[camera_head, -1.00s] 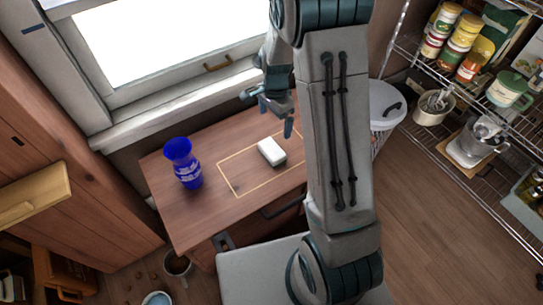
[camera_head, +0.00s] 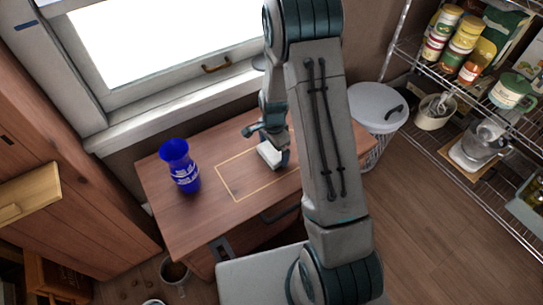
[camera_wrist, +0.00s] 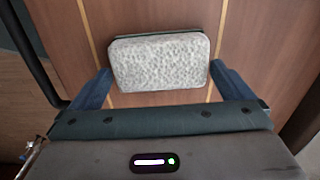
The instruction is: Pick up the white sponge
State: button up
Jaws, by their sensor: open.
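The white sponge (camera_head: 268,156) lies on the wooden table (camera_head: 222,207), inside a thin yellow rectangle marked on its top. In the wrist view the sponge (camera_wrist: 160,62) shows as a pale, speckled block with a dark layer along its far edge. My gripper (camera_wrist: 160,88) is open, with one blue finger near each lower side of the sponge. In the head view my gripper (camera_head: 268,143) is low over the sponge, and my arm hides part of it. I cannot tell whether the fingers touch the sponge.
A blue vase (camera_head: 180,166) with white markings stands on the table left of the sponge. A lidded white bin (camera_head: 376,106) stands right of the table. Wire shelves (camera_head: 480,118) with jars and pots are at the right. The window sill (camera_head: 185,107) runs behind the table.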

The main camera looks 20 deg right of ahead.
aim_at(275, 151)
jog(key=shift+f, duration=0.9)
jog(key=shift+r, duration=0.1)
jog(key=c, duration=0.7)
jog(key=shift+r, duration=0.45)
jog(key=r, duration=0.2)
jog(key=r+p, duration=0.1)
jog(key=r, duration=0.1)
jog(key=shift+s+d, duration=0.2)
jog(key=s+d+r, duration=0.2)
jog(key=s+d+r+p, duration=0.1)
jog(key=s+d+r, duration=0.1)
jog(key=s, duration=0.1)
jog(key=s+d+r+p, duration=0.1)
jog(key=s+d+r, duration=0.1)
jog(key=s+d, duration=0.1)
jog(key=shift+s, duration=0.25)
